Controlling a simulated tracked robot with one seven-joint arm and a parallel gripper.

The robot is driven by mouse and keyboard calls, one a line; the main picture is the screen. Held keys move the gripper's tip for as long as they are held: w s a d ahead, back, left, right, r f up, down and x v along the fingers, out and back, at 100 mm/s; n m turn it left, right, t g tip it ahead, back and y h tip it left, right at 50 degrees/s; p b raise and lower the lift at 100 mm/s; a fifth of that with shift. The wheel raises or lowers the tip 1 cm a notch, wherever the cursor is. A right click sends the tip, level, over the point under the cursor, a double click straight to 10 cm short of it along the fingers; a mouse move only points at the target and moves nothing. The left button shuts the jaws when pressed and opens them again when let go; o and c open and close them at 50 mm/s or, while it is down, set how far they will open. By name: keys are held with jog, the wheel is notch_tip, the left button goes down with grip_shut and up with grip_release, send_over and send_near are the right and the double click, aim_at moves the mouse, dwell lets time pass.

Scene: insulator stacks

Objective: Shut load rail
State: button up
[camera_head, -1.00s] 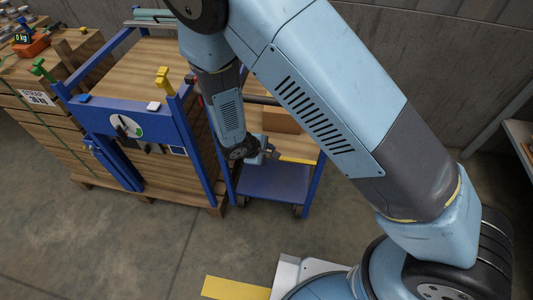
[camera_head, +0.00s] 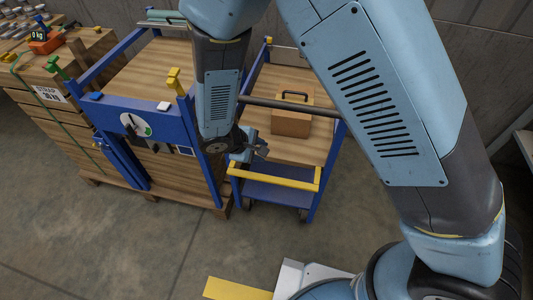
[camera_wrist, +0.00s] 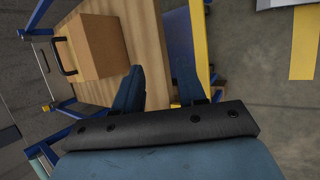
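The load rail appears to be the yellow bar (camera_head: 276,179) across the near end of a blue cart (camera_head: 313,205). It spans between the cart's near posts, with a short upturned yellow piece at its right end. Whether it is latched cannot be told. My gripper (camera_head: 262,148) is over the deck's near left corner, just behind the bar's left part. In the wrist view my gripper (camera_wrist: 158,75) has its two fingers apart, with nothing seen held between them. The yellow bar (camera_wrist: 200,40) runs beside the right finger, partly hidden by it. Contact cannot be told.
A brown box (camera_head: 291,122) with a dark handle stands on the cart's wooden deck (camera_head: 262,125). A dark bar crosses behind my arm. Left of the cart stands a blue frame with a dial (camera_head: 135,125) on a wooden pallet stack.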

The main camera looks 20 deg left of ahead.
jog(key=v, duration=0.3)
jog(key=shift+f, duration=0.1)
dwell(0.5)
